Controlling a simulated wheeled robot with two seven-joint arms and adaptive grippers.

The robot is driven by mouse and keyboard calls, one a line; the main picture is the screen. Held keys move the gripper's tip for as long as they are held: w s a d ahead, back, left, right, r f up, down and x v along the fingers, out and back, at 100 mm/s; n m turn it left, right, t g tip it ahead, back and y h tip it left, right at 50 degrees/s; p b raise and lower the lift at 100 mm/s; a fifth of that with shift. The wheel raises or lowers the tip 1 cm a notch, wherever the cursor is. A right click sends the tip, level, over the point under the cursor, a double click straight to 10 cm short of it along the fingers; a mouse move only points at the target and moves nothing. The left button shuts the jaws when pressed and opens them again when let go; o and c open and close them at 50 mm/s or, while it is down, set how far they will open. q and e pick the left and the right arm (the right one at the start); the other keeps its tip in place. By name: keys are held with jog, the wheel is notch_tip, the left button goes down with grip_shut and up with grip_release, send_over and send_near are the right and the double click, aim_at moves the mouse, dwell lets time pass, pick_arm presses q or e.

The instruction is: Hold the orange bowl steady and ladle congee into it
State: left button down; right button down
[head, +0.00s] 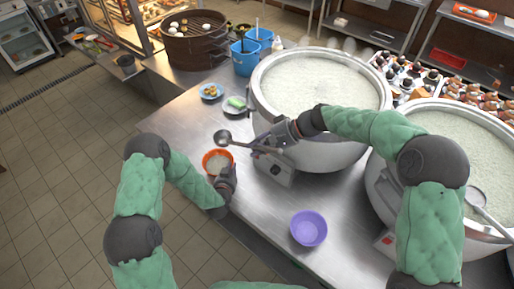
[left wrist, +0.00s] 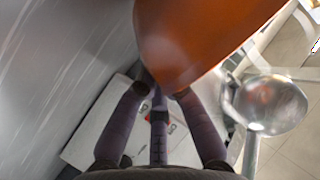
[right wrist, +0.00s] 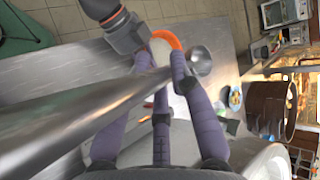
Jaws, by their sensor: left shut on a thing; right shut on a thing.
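The orange bowl (head: 207,156) is at the counter's front edge with pale congee inside; it fills the top of the left wrist view (left wrist: 190,40). My left gripper (head: 223,178) is shut on its near side. The metal ladle (head: 222,137) has its scoop just above and beyond the bowl in the head view. My right gripper (head: 262,144) is shut on the ladle's handle (right wrist: 95,108), in front of the near stockpot. The stockpot (head: 262,100) is full of white congee. The inside of the scoop looks dark in the head view; I cannot tell whether it holds congee.
A purple bowl (head: 309,228) stands on the counter at front centre. A second congee pot (head: 385,205) with a ladle stands at right. Small plates (head: 210,91), blue buckets (head: 243,62) and a steamer (head: 192,45) are behind. The counter left of the bowl is clear.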

pick_arm(q)
jog(key=c, duration=1.3)
grip_release()
jog(key=v, duration=1.2)
